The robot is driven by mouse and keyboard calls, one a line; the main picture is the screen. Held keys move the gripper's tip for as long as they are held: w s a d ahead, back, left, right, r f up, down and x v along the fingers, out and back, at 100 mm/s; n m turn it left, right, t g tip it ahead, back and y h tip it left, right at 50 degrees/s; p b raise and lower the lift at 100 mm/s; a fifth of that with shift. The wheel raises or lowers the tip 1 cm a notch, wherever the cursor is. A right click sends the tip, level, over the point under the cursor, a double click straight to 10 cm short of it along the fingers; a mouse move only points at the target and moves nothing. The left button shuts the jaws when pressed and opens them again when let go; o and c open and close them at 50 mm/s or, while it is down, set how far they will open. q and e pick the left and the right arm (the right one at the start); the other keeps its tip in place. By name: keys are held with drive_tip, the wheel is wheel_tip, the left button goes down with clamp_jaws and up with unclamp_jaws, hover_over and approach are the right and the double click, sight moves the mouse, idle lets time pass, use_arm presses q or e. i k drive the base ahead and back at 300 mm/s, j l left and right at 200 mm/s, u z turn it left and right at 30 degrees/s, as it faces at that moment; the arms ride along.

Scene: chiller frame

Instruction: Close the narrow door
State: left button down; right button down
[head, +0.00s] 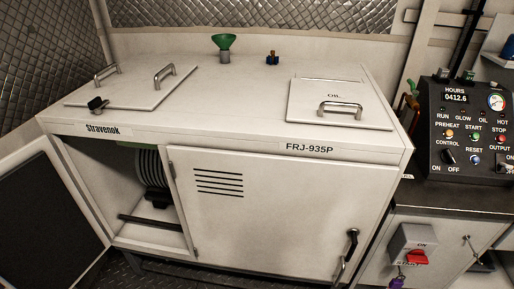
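The narrow door (48,222) is the left one on the front of the white cabinet (240,141). It stands wide open, swung out to the left, with its dark inner panel in a pale frame facing me. Its lower part and outer edge run out of the picture. The opening shows a dark ribbed coil and a dark bar inside. The wider right door (265,215) looks shut, with slotted vents and a dark handle (347,252) at its lower right. Neither of my grippers is in view.
A black control panel (470,135) stands at the right, above a red switch (417,257). Dark floor shows below the opening.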

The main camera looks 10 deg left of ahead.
sight(50, 238)
drive_tip(key=j, duration=0.65)
drive_tip(key=k+j, duration=0.1)
drive_tip(key=j, duration=0.55)
